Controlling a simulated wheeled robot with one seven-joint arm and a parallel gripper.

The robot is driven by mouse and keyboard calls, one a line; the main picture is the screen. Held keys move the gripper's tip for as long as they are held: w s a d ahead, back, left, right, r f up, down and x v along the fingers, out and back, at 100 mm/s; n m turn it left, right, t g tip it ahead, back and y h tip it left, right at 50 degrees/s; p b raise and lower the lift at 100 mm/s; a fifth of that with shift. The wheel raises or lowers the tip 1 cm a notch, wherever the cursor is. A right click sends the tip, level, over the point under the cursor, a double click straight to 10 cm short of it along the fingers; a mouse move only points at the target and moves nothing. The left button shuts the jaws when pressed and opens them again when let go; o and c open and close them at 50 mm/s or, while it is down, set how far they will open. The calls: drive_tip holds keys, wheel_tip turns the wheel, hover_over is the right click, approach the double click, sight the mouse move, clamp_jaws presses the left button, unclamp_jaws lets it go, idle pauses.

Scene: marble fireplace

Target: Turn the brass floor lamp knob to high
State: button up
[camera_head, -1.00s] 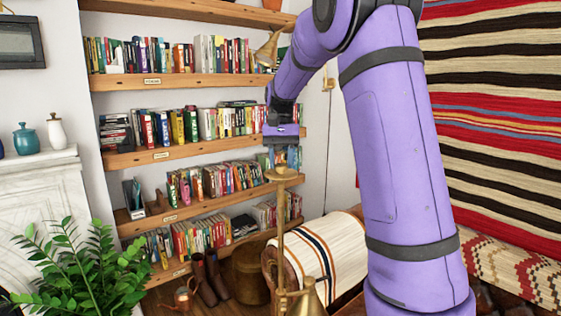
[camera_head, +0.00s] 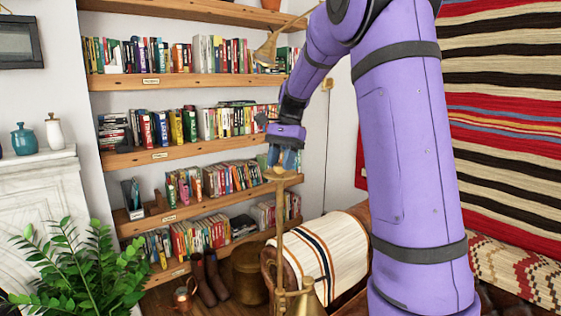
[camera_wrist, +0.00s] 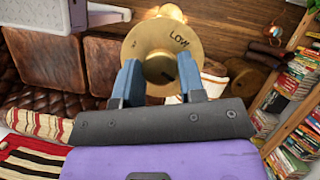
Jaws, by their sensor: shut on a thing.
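The brass floor lamp (camera_head: 280,232) stands in front of the bookshelves, a slim pole topped by a small round plate (camera_head: 282,174). In the wrist view the plate (camera_wrist: 150,42) carries the word LOW at its upper right and a small dark mark at its upper left. The round brass knob (camera_wrist: 160,68) sits at its middle, with a short dark line on its lower part. My gripper (camera_head: 282,166) points down over the plate. Its blue fingers are shut on the knob, one on each side. Any other lettering on the plate is hidden or unreadable.
A brass lamp shade (camera_head: 294,303) hangs low on the pole. A striped blanket (camera_head: 326,250) lies over the leather sofa at right. Bookshelves (camera_head: 190,80) fill the wall behind, and a leafy plant (camera_head: 75,275) stands at the lower left.

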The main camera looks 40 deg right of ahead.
idle(0.4)
drive_tip(key=o, duration=0.9)
drive_tip(key=shift+o, duration=0.2)
drive_tip(key=v, duration=1.1)
drive_tip(key=shift+s+f, duration=0.1)
drive_tip(key=s+a+n+t+h, duration=0.25)
drive_tip(key=s+a+n, duration=0.45)
drive_tip(key=s+a, duration=0.65)
drive_tip(key=s+a+f+n+t+h, duration=0.1)
drive_tip(key=s+a+f+n+t, duration=0.1)
drive_tip(key=s, duration=0.5)
drive_tip(key=s+a+f+n+t, duration=0.2)
drive_tip(key=s+f+n, duration=0.3)
drive_tip(key=s+f, duration=0.1)
drive_tip(key=shift+s+f+h, duration=0.35)
drive_tip(key=shift+s+f, duration=0.05)
drive_tip(key=shift+s, duration=0.3)
